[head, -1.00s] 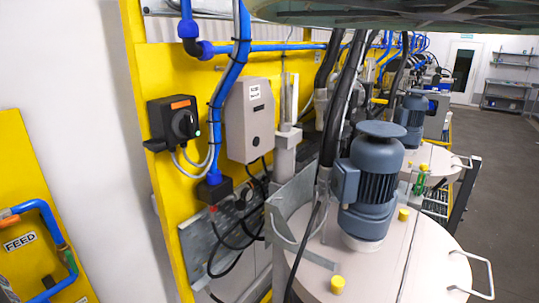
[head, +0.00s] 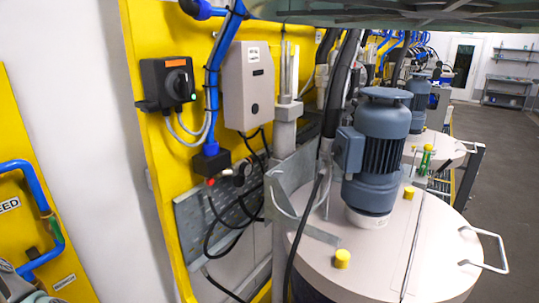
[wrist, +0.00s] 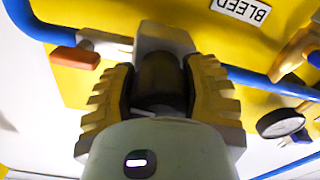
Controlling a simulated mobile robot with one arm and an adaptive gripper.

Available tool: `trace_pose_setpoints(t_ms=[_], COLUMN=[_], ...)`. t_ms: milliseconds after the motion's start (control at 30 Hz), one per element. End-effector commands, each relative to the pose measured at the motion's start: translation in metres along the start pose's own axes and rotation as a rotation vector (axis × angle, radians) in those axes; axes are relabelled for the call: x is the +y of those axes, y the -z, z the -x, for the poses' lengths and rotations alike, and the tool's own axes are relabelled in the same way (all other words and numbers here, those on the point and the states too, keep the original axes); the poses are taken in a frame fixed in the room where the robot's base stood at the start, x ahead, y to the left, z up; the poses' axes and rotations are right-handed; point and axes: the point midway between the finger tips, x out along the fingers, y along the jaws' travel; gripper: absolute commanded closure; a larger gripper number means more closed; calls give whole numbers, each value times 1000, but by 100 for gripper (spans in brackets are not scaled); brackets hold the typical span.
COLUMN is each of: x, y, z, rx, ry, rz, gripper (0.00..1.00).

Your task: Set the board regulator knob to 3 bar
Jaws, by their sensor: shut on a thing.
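In the wrist view, my gripper (wrist: 160,98) is shut on a dark round knob (wrist: 160,76), with a ribbed yellow-grey finger on either side. The knob sits at a grey body in front of the yellow board (wrist: 75,28). A dial gauge (wrist: 284,122) is at the right; its reading is too small to tell. The knob's setting does not show. In the head view, a grey part of my arm or gripper shows at the lower left corner beside the yellow board (head: 60,240); the knob cannot be made out there.
Blue pipes (wrist: 265,86), an orange-brown handle (wrist: 75,58) and a BLEED label (wrist: 240,9) surround the gripper. In the head view, a black rotary switch (head: 178,84), a grey box (head: 248,85) and a drum with a motor (head: 375,150) stand right of the board.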

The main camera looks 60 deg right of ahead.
Motion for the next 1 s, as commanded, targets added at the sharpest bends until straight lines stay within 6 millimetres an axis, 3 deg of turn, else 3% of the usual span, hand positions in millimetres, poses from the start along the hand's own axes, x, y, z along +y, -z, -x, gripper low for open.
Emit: trace_pose_setpoints(t_ms=[300,767,800,933,1000], x=[-1,0,0,0,0], y=[-1,0,0,0,0], z=[0,0,0,0,0], rx=[-2,-2,-2,-2,-2], ry=[1,1,1,1,1], rz=[103,117,117,117,117], gripper=[88,88,48,35,34])
